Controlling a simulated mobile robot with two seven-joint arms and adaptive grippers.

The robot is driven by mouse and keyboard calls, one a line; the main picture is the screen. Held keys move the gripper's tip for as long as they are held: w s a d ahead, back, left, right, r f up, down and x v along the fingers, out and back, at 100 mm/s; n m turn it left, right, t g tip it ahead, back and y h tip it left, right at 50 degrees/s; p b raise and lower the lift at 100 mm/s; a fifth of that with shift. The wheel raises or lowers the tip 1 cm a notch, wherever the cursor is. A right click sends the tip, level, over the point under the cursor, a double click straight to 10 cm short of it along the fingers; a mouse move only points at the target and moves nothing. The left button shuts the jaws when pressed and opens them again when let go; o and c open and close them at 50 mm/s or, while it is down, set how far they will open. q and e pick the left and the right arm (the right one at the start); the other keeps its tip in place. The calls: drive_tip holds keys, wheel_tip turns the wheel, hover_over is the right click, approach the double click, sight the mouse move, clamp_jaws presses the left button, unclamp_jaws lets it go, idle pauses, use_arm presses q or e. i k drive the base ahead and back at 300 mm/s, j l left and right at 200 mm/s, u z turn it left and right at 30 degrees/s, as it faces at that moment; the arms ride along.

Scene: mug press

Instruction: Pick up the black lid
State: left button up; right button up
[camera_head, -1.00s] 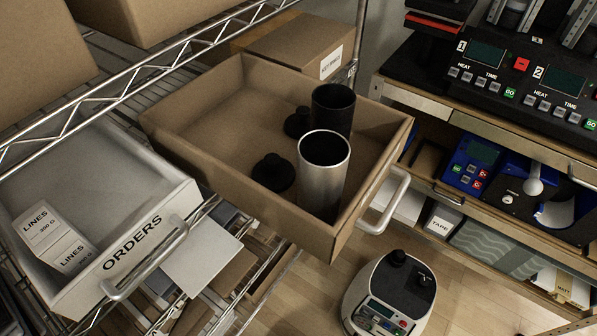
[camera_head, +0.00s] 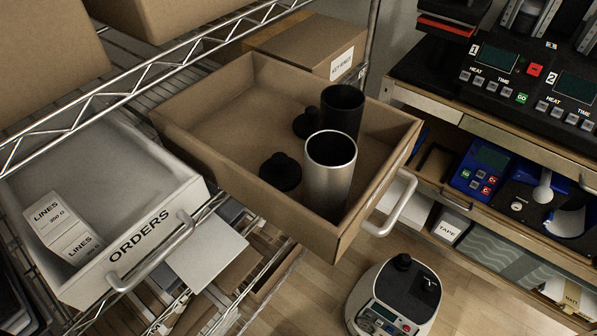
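A black lid (camera_head: 280,172) with a knob lies on the floor of the brown drawer box (camera_head: 205,108), just left of an upright silver tumbler (camera_head: 329,176). A second black lid (camera_head: 306,122) lies farther back, left of an upright black tumbler (camera_head: 342,110) and partly hidden by it. Both tumblers are open at the top. Neither of my grippers shows in the head view.
The brown box has a silver handle (camera_head: 391,205) at its front right. A white ORDERS drawer (camera_head: 160,205) stands left with boxes inside. A wire shelf rail (camera_head: 150,82) crosses above. A press console (camera_head: 530,75) is at the right; a device (camera_head: 395,300) stands below.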

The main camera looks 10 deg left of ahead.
sight(285, 173)
drive_tip(key=k+l+z, duration=0.25)
drive_tip(key=k+l, duration=0.7)
drive_tip(key=l, duration=0.1)
